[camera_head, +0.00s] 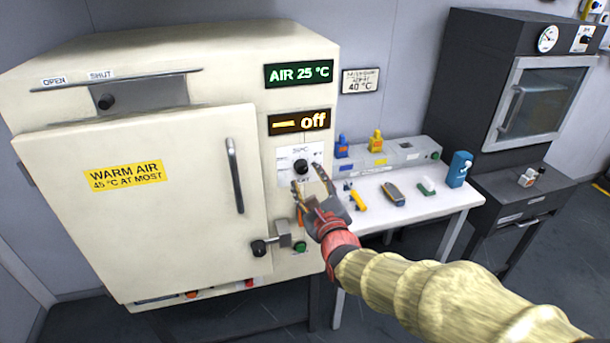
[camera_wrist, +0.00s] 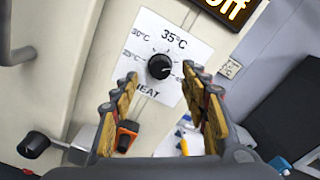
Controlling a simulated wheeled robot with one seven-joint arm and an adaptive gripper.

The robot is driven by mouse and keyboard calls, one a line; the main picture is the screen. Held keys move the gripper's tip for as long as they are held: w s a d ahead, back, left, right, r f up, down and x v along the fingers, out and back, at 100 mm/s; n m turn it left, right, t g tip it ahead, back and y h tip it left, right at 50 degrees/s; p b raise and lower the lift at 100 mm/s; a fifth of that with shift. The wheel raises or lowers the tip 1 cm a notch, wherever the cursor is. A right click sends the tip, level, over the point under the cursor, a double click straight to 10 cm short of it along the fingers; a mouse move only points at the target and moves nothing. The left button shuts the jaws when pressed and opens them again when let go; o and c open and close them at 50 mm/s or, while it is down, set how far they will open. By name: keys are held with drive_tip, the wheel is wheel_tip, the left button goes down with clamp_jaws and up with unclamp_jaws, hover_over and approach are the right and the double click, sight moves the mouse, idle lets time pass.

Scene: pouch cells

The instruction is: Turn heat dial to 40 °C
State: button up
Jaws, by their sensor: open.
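The heat dial (camera_wrist: 160,66) is a round black knob on a white plate marked 25 °C, 30 °C and 35 °C around it, with HEAT below; further marks at the right are hard to read. In the head view the dial (camera_head: 301,166) sits on the cream cabinet's right panel, below the displays. My gripper (camera_head: 311,178) is open and empty just in front of the dial. In the wrist view its fingers (camera_wrist: 168,82) stand apart, one on each side below the knob, and do not appear to touch it. The dial's exact setting cannot be read.
The cabinet (camera_head: 100,230) has a shut door with a handle (camera_head: 235,175) and a latch lever (camera_head: 270,245). Displays read AIR 25 °C (camera_head: 298,73) and off (camera_head: 299,121). A sign (camera_head: 360,80) shows 40 °C. A white table (camera_head: 415,208) with small items stands to the right.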

drive_tip(key=v, duration=0.8)
drive_tip(key=shift+s, duration=0.2)
drive_tip(key=s+d+f+n+g+h, duration=0.1)
drive_tip(key=s+d+f+n+g, duration=0.1)
drive_tip(key=s+f+n+g, duration=0.45)
drive_tip(key=s+d+f+n+g+h, duration=0.1)
drive_tip(key=s+d+f+n+g, duration=0.15)
drive_tip(key=f+n, duration=0.7)
drive_tip(key=s+d+r+n+g+h+p, duration=0.1)
drive_tip(key=s+d+r+n+g, duration=0.15)
drive_tip(key=s+n, duration=0.35)
drive_tip(key=s+d+r+n+g+h+p, duration=0.1)
drive_tip(key=s+d+r+n, duration=0.35)
drive_tip(key=s, duration=0.25)
drive_tip(key=s+d+r+h+p, duration=0.1)
drive_tip(key=s+d+r, duration=0.3)
drive_tip(key=r, duration=0.5)
drive_tip(key=shift+d+t+p, duration=0.35)
drive_tip(key=shift+p, duration=0.45)
